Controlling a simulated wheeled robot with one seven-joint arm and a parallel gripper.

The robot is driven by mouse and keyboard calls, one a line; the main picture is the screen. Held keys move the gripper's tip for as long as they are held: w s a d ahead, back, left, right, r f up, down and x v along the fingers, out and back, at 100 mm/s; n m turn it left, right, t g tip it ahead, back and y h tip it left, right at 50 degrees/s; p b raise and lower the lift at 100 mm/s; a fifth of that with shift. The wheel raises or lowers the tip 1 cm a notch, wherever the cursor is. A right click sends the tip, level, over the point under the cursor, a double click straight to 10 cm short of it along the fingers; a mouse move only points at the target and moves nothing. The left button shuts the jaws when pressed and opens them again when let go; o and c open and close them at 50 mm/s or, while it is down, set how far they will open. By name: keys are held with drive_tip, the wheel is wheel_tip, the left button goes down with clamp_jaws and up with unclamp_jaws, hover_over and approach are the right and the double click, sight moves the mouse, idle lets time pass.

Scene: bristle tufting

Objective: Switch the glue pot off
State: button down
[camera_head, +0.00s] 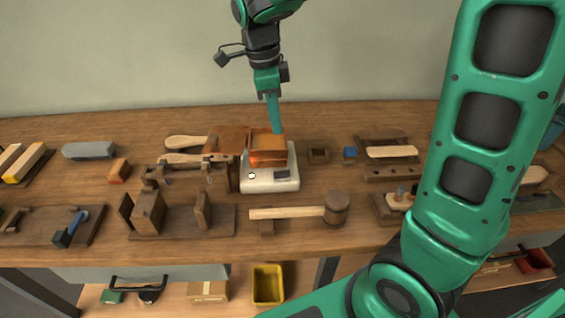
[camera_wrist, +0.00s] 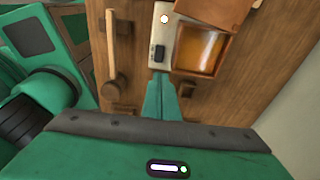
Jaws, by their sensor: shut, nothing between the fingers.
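The glue pot has a white base (camera_head: 262,185) with a copper-coloured box (camera_head: 268,158) of amber glue on top. A small round white knob (camera_head: 252,175) and a dark rectangular panel (camera_head: 282,174) sit on the base's front. The wrist view also shows the knob (camera_wrist: 164,19), the panel (camera_wrist: 159,53) and the amber glue (camera_wrist: 201,50). My gripper (camera_head: 276,131) is shut and empty, pointing down by the pot's upper right. In the wrist view its fingertips (camera_wrist: 161,78) appear near the base's panel end. I cannot tell whether they touch it.
A brown lid or board (camera_head: 228,139) adjoins the box's left side. A wooden mallet (camera_head: 337,208) lies in front of the pot. Wooden jigs (camera_head: 150,210) stand at the left, and a small blue block (camera_head: 349,152) at the right. My arm covers the bench's right side.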

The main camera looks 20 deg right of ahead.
sight(286, 172)
drive_tip(key=f, duration=0.4)
drive_tip(key=d+f, duration=0.1)
drive_tip(key=f, duration=0.4)
drive_tip(key=d+f, duration=0.1)
drive_tip(key=f, duration=0.4)
drive_tip(key=shift+s, duration=0.3)
drive_tip(key=shift+r, duration=0.1)
